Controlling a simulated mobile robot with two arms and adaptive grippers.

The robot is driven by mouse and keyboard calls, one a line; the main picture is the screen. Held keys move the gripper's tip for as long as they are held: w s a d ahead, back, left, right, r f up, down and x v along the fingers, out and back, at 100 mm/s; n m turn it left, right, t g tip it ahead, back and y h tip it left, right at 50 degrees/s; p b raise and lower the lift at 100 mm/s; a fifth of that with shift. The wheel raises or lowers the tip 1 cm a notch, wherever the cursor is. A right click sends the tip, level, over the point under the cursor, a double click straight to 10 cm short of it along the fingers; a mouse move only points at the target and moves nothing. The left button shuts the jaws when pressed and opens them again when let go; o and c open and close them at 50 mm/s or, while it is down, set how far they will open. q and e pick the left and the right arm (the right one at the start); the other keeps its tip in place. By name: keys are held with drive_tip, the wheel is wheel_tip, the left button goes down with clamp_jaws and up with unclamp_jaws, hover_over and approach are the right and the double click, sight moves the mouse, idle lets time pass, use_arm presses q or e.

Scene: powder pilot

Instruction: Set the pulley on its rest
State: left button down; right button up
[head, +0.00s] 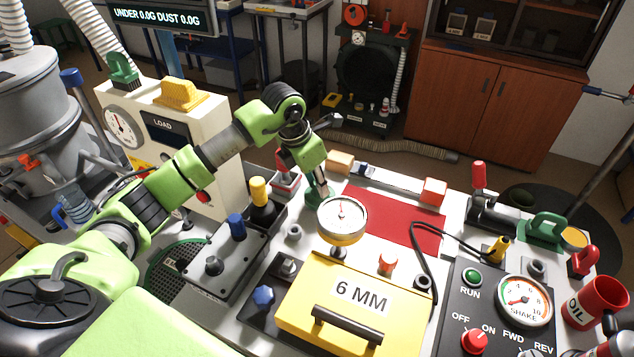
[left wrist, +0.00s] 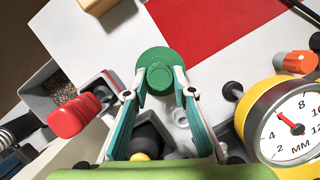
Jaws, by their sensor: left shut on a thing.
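My left gripper (head: 313,183) reaches down over the white worktop, just left of the red mat. In the left wrist view my left gripper (left wrist: 160,92) is shut on a green round piece with a smaller round hub, which looks like the pulley (left wrist: 160,60). The pulley also shows in the head view (head: 319,197), small and partly covered by the fingers. I cannot tell whether it touches the worktop. I cannot make out its rest for sure. My right gripper is not in view.
The red mat (head: 398,218) lies clear to the right. A dial gauge (head: 342,217) on the yellow 6 MM box (head: 350,300) stands close in front. A black cable loops at right.

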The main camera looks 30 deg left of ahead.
use_arm(q)
drive_tip(key=shift+f+b, duration=0.5)
drive_tip(key=shift+f, duration=0.1)
drive_tip(key=c, duration=1.6)
unclamp_jaws()
drive_tip(key=shift+c, duration=0.2)
drive_tip(key=shift+r, duration=0.1)
drive_tip(key=v, duration=1.2)
drive_tip(key=shift+s+a, duration=0.1)
